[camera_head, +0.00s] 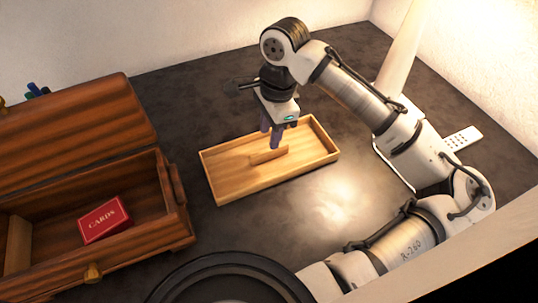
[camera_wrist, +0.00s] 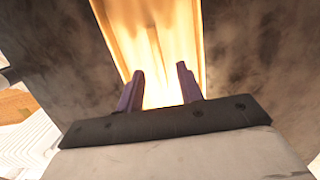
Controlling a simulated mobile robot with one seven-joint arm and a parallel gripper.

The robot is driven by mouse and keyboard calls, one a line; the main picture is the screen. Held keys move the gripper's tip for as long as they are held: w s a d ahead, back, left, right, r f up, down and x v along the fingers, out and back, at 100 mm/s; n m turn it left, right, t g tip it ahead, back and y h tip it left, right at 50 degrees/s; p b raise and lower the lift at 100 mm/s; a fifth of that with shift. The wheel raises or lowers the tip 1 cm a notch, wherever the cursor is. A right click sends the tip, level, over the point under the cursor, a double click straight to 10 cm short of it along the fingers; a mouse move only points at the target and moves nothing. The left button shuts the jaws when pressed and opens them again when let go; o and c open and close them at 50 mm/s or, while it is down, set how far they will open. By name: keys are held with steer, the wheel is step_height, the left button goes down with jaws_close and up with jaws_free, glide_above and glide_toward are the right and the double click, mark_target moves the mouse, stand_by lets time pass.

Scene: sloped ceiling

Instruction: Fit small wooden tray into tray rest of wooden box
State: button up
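The small wooden tray (camera_head: 225,188) is light wood and lies flat on the dark tabletop, with a low raised piece (camera_head: 268,156) in its middle. It also shows, overexposed, in the wrist view (camera_wrist: 155,40). My gripper (camera_head: 277,143) points down over the tray near that raised piece. Its purple fingers (camera_wrist: 159,85) stand apart in the wrist view, with no object clearly held between them. Whether they touch the tray is unclear. The reddish-brown wooden box (camera_head: 140,250) stands open at left with its lid raised. A lighter wood piece (camera_head: 18,245) shows inside; I cannot tell whether it is the tray rest.
A red card box (camera_head: 104,221) lies inside the wooden box. A round black object (camera_head: 225,268) is at the front. A white pole (camera_head: 402,45) and a white remote-like object (camera_head: 462,138) are at right. The tabletop between box and tray is clear.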

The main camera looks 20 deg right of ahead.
mark_target(269, 150)
steer(key=shift+s+a+f+p, duration=0.1)
steer(key=shift+f+p, duration=0.1)
steer(key=shift+f, duration=1.35)
steer(key=shift+s+a+f+p, duration=0.1)
steer(key=shift+f+p, duration=0.05)
steer(key=shift+f, duration=1.4)
steer(key=shift+c, duration=0.3)
jaws_close()
